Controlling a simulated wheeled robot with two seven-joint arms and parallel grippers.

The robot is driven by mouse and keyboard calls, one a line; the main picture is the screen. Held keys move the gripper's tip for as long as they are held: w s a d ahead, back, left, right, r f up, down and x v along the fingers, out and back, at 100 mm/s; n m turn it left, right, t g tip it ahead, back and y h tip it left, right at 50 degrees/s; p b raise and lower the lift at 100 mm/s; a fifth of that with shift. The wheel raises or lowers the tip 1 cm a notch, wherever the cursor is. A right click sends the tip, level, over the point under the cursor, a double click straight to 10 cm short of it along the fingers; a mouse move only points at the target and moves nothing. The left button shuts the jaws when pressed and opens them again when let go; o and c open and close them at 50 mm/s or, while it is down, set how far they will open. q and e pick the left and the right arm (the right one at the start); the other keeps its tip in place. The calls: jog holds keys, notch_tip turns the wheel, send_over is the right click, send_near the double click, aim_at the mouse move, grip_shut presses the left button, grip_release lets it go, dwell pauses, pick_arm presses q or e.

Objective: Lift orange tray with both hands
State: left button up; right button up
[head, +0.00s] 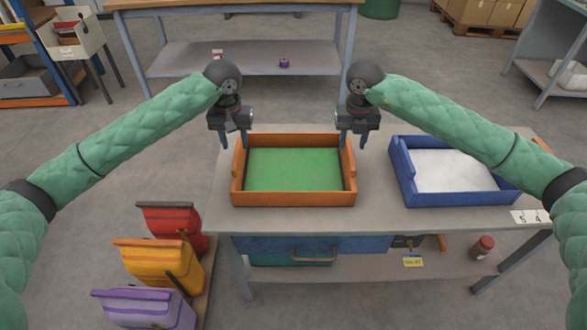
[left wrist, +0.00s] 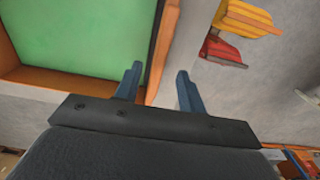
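The orange tray (head: 293,199) with a green inside sits on the grey table, left of its middle. My left gripper (head: 233,139) is open at the tray's left side, near its far corner. In the left wrist view the orange tray wall (left wrist: 162,45) runs between the two fingers of the left gripper (left wrist: 158,76); one finger is over the green, the other outside. I cannot tell whether the fingers reach down past the rim. My right gripper (head: 354,139) is open at the tray's right side, near its far corner, fingers pointing down. Neither holds anything.
A blue tray (head: 462,199) with white contents stands to the right on the same table (head: 380,215). Red (head: 172,222), yellow (head: 158,265) and purple (head: 145,308) sacks or bins stand on the floor at left. A workbench (head: 240,57) stands behind.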

aim_at(237, 153)
pick_arm(q)
jog(key=shift+f, duration=3.9)
pick_arm(e)
jog(key=shift+f, duration=3.9)
pick_arm(q)
grip_shut()
pick_arm(e)
grip_shut()
